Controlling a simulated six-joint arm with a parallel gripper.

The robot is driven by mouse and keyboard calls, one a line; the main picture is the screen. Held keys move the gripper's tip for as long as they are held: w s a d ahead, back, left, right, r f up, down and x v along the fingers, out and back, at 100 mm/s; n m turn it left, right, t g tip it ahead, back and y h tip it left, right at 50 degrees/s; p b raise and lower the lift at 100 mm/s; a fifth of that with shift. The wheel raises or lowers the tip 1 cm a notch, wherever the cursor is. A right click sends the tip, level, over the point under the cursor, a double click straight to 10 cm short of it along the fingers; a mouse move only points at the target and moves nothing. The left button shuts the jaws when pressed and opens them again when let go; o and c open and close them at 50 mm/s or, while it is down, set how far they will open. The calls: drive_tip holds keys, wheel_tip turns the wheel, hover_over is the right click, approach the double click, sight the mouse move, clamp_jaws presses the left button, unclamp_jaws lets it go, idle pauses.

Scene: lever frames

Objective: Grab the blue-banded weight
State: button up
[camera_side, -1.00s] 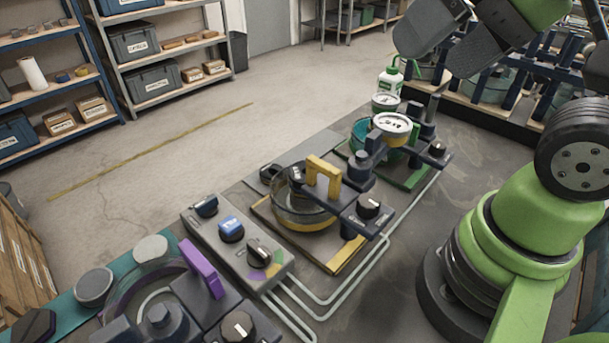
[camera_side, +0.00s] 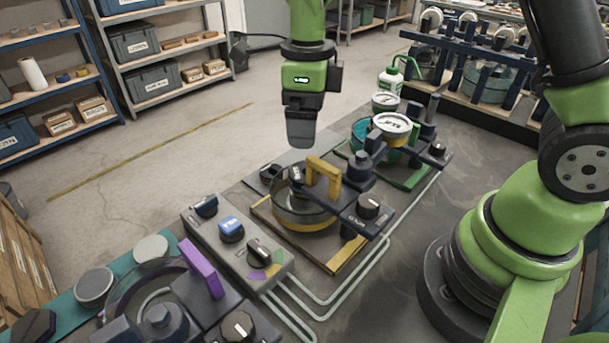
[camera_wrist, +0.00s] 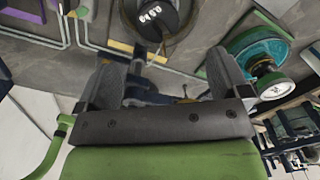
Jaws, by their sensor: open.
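My gripper (camera_side: 301,135) hangs pointing down above and behind the yellow-handled station (camera_side: 305,205) in the side view. In the wrist view its two grey fingers (camera_wrist: 165,82) stand apart with nothing held between them. I cannot make out a blue band on any weight. Grey round discs, one nearer (camera_side: 94,287) and one farther (camera_side: 151,248), lie on the teal strip at the lower left, with a dark hexagonal piece (camera_side: 35,325) in the corner. A blue-topped knob (camera_side: 231,229) sits on the grey control box (camera_side: 195,228).
The purple-handled station (camera_side: 200,268) is at the front left. The green station with a white gauge (camera_side: 393,124) and a bottle (camera_side: 390,82) stand behind the yellow one. A dark blue rack (camera_side: 480,60) is at the back right. Pipes (camera_side: 370,262) run along the bench.

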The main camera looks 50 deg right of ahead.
drive_tip(key=f, duration=1)
drive_tip(key=shift+a+f, duration=0.15)
drive_tip(key=shift+a, duration=0.05)
drive_tip(key=shift+c, duration=0.4)
